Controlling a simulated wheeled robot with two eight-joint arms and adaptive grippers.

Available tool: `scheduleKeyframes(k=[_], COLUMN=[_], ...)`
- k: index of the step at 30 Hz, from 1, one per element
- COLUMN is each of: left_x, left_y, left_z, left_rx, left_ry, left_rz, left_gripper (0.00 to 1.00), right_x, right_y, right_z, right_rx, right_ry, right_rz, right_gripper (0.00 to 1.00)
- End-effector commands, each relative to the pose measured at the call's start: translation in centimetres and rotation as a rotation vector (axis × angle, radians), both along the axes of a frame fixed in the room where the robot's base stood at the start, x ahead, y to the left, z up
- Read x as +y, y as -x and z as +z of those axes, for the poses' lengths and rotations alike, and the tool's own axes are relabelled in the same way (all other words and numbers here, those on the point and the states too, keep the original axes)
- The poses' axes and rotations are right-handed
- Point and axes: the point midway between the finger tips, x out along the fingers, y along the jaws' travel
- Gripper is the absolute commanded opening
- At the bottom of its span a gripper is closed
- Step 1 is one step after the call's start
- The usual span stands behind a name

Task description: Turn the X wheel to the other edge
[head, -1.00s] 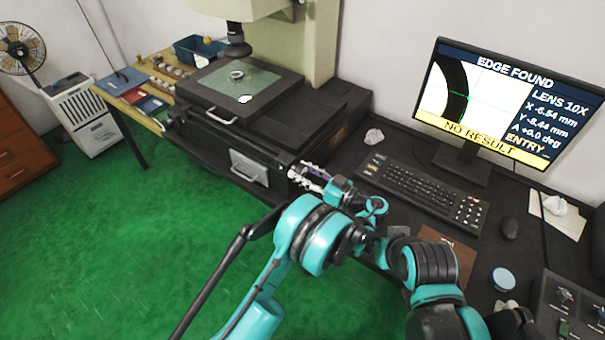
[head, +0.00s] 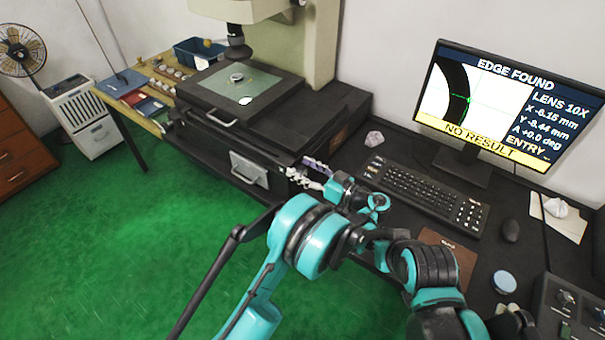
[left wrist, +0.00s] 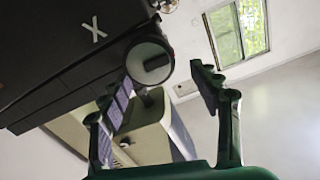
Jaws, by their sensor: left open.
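My left gripper (left wrist: 163,92) is open. One finger is close to the wheel and the other stands apart on the right; I cannot tell whether either touches it. In the head view my left gripper (head: 312,172) is at the machine's front right corner, hiding the wheel. A metal ring (head: 237,77) lies on the glass stage (head: 262,82).
A keyboard (head: 425,190), mouse (head: 510,230) and control box (head: 572,305) stand on the black desk right of my arm. A side table (head: 150,122) with small parts and a blue bin (head: 198,50) is at the left. Green floor is clear in front.

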Motion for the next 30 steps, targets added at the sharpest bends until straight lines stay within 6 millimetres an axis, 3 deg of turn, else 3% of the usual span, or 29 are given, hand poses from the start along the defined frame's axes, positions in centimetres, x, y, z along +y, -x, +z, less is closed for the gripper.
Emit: scheduleKeyframes(k=[6, 12, 30], left_x=[0.0, 0.0, 0.0], left_y=[0.0, 0.0, 0.0], left_z=[4.5, 7.0, 7.5], left_rx=[0.0, 0.0, 0.0], left_ry=[0.0, 0.0, 0.0], left_rz=[0.0, 0.0, 0.0], left_gripper=[0.63, 0.63, 0.63], right_x=[0.0, 0.0, 0.0], right_y=[0.0, 0.0, 0.0], right_z=[0.0, 0.0, 0.0], right_rx=[0.0, 0.0, 0.0], right_ry=[0.0, 0.0, 0.0], right_rz=[0.0, 0.0, 0.0], right_gripper=[0.0, 0.0, 0.0])
